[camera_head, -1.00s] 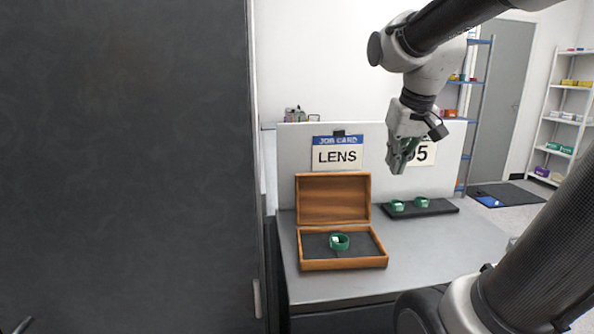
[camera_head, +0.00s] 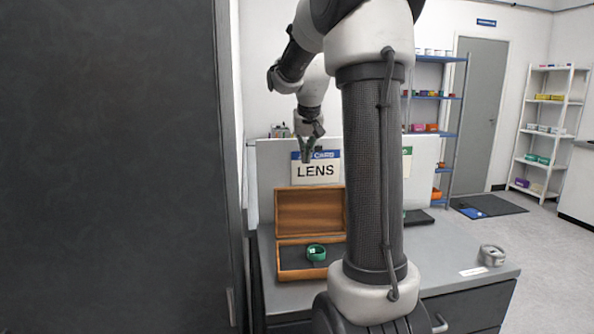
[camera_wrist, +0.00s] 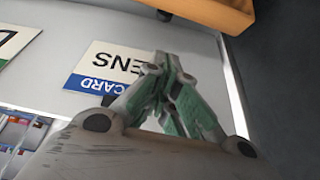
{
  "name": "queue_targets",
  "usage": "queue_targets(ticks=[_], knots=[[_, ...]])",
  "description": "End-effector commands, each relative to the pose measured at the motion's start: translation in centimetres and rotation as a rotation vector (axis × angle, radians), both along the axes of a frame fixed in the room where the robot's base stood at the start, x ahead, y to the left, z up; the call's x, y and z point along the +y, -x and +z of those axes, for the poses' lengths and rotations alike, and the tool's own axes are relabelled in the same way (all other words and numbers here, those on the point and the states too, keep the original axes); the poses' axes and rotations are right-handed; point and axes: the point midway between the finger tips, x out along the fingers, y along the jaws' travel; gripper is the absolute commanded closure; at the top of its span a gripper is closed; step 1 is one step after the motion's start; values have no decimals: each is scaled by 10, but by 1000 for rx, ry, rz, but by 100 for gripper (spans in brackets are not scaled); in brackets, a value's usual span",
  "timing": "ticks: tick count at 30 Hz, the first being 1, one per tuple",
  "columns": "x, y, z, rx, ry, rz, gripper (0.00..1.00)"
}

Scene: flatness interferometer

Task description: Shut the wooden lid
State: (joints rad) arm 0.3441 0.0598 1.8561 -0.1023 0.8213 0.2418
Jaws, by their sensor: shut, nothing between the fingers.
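The wooden box stands on the grey bench with its wooden lid (camera_head: 309,210) upright at the back, open. In the box's dark inside (camera_head: 291,256) sits a green ring-shaped part (camera_head: 316,252) with a pale label. My gripper (camera_head: 306,160) is shut and empty, in the air above and behind the raised lid, in front of the LENS card (camera_head: 316,172). In the wrist view my gripper (camera_wrist: 163,62) shows its closed green-padded fingers. An orange-brown wooden edge (camera_wrist: 205,10) shows at the top there. My arm hides the right side of the box.
A tall dark panel (camera_head: 110,170) fills the left. A black tray (camera_head: 418,217) is partly hidden behind my arm. A grey ring-like object (camera_head: 491,255) sits at the bench's right end. The bench top (camera_head: 450,250) between is mostly clear.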

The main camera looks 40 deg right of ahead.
Motion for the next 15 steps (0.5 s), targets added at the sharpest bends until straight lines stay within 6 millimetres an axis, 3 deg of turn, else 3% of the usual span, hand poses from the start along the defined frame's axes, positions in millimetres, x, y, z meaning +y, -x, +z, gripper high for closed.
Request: queue_targets(ticks=[15], knots=[[-19, -33, -90, 4, -1, 1, 100]])
